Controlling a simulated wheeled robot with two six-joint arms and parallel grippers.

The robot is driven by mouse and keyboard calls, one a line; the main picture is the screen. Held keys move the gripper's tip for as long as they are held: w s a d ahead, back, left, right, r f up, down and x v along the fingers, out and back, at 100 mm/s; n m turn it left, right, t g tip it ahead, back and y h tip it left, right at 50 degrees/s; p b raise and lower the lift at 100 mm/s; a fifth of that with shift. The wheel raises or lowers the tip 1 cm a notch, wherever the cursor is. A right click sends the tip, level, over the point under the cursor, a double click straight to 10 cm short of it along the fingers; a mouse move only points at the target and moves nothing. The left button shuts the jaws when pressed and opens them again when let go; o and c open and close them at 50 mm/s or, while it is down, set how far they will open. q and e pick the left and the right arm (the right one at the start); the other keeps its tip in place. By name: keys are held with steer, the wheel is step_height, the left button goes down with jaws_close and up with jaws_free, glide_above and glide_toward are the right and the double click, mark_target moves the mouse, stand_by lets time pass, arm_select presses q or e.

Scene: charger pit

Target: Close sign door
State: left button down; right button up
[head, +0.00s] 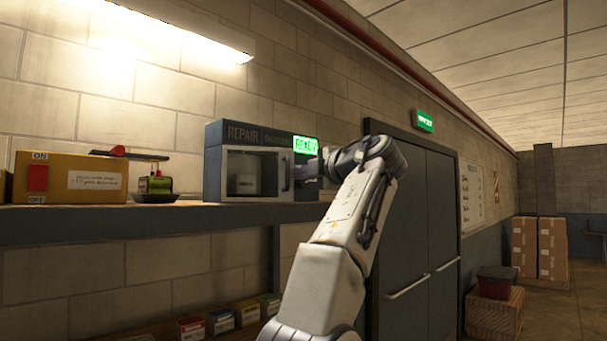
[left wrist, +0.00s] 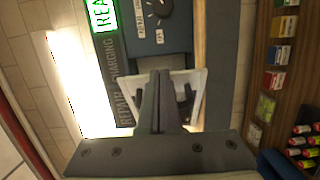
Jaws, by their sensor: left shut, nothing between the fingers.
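A dark grey box marked REPAIR CHARGING (head: 262,133) stands on a wall shelf, with a lit green READY sign (head: 305,145). Its windowed door (head: 253,174) has a pale frame and an upright handle at its right edge. The door looks flush or nearly flush with the front; I cannot tell if it is fully closed. My left gripper (head: 306,170) is at the box's right front, beside the handle. In the left wrist view its fingers (left wrist: 158,100) are together, empty, in front of the pale frame (left wrist: 196,82), partly hiding it. Contact cannot be told. My right gripper is not in view.
A yellow ON/OFF box (head: 70,178) and a scale-like device with a dark dish (head: 154,197) stand on the shelf (head: 150,222) to the left. Small boxes (head: 221,321) line a lower shelf. Double doors (head: 424,225) are behind my arm; cartons (head: 540,248) stand at far right.

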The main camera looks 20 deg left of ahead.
arm_select(q)
steer(key=shift+w+a, duration=0.25)
steer(key=shift+w, duration=0.15)
stand_by(0.4)
steer(key=shift+w+a+p, duration=0.7)
steer(key=shift+w+p, duration=0.1)
steer(key=shift+w, duration=0.05)
stand_by(0.9)
stand_by(1.1)
